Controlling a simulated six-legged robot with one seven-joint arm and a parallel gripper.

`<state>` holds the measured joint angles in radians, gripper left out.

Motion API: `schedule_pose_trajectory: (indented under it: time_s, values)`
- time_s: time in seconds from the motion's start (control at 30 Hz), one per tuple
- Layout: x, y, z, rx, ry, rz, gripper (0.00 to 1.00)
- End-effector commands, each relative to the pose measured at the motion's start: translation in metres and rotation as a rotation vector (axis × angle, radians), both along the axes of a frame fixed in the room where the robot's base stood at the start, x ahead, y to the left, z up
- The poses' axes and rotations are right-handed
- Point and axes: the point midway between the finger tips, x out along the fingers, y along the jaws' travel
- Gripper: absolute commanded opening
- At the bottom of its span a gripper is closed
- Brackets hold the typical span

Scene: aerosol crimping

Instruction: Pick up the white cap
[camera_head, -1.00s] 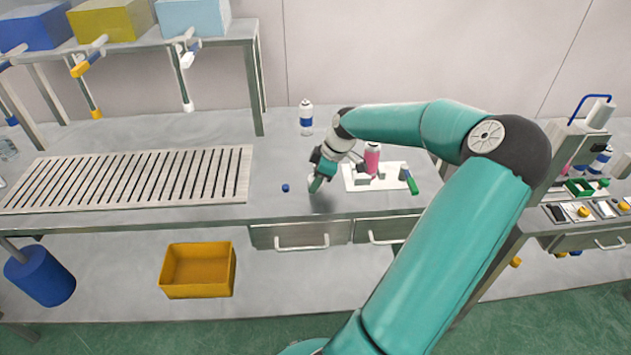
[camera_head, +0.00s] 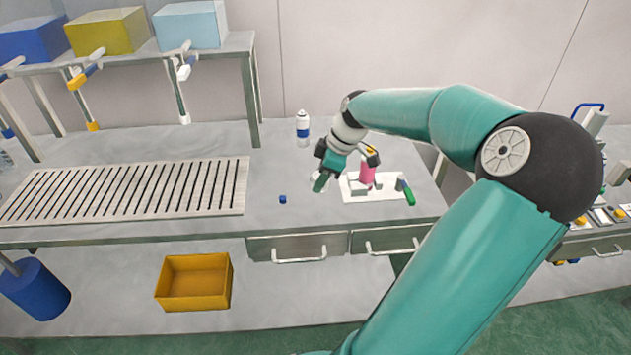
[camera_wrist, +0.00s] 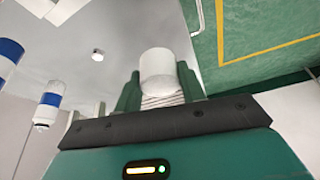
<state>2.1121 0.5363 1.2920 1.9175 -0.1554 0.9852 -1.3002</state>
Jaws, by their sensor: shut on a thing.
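The white cap (camera_wrist: 158,68) is a short white cylinder between the two green fingers of my gripper (camera_wrist: 160,88) in the wrist view. The fingers are shut on its sides. In the head view my gripper (camera_head: 321,182) points down above the steel bench, left of the white fixture plate (camera_head: 356,196). The cap is mostly hidden there by the fingers.
A small blue cap (camera_head: 283,199) lies on the bench left of my gripper. A white and blue bottle (camera_head: 302,127) stands behind. A pink can (camera_head: 367,174) and a green-handled piece (camera_head: 408,196) are on the plate. A slatted rack (camera_head: 125,187) lies left.

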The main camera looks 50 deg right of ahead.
Motion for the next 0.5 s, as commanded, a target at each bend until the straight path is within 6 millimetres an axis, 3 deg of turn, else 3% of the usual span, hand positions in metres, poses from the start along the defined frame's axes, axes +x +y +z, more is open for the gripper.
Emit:
schedule_pose_trajectory:
  time_s: [0.2,0.5]
  values:
    - [-0.032,0.017,0.014,0.0,0.002,-0.008,0.19]
    - [-0.059,0.035,0.028,0.002,0.0,-0.007,0.19]
